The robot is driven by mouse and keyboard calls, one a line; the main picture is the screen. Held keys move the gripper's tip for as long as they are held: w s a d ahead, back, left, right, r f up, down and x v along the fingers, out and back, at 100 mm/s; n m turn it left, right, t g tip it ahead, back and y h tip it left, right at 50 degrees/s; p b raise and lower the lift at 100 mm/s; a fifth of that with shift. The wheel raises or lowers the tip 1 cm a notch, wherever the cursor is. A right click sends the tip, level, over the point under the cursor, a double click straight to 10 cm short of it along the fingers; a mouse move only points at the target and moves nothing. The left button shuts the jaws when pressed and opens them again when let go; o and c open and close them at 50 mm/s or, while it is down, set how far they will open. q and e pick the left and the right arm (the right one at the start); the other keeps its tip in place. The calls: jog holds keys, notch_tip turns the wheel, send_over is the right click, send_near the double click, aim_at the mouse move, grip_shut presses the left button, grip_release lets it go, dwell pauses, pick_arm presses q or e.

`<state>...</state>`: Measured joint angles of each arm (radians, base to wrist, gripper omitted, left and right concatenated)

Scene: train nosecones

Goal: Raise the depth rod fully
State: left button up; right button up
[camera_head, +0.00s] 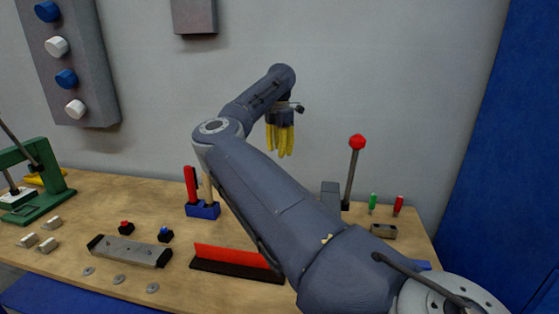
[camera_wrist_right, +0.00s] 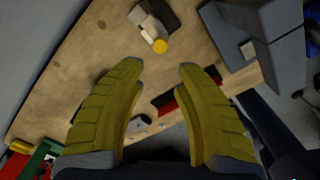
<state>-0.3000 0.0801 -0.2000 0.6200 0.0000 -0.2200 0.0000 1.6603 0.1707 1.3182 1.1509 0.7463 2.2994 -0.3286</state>
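No part is clearly marked as the depth rod, and I cannot tell which it is. One upright rod with a red knob (camera_head: 357,143) stands at the back right of the table. In the right wrist view a pale fixture with a round yellow end (camera_wrist_right: 160,46) lies beyond the fingertips. My right gripper (camera_head: 281,155) has yellow fingers pointing down, above the back of the table and left of the red knob. In the right wrist view its fingers (camera_wrist_right: 158,64) are apart with nothing between them. My right arm hides part of the table. My left gripper is not in view.
On the wooden table (camera_head: 75,205) are a green press (camera_head: 45,190), a grey bar block (camera_head: 130,251), a red-edged strip (camera_head: 235,258), a blue holder (camera_head: 203,210) and small green (camera_head: 372,201) and red (camera_head: 398,204) handles. A wall panel (camera_head: 85,35) carries blue and white knobs.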

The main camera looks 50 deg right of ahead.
jog(key=shift+r, duration=0.6)
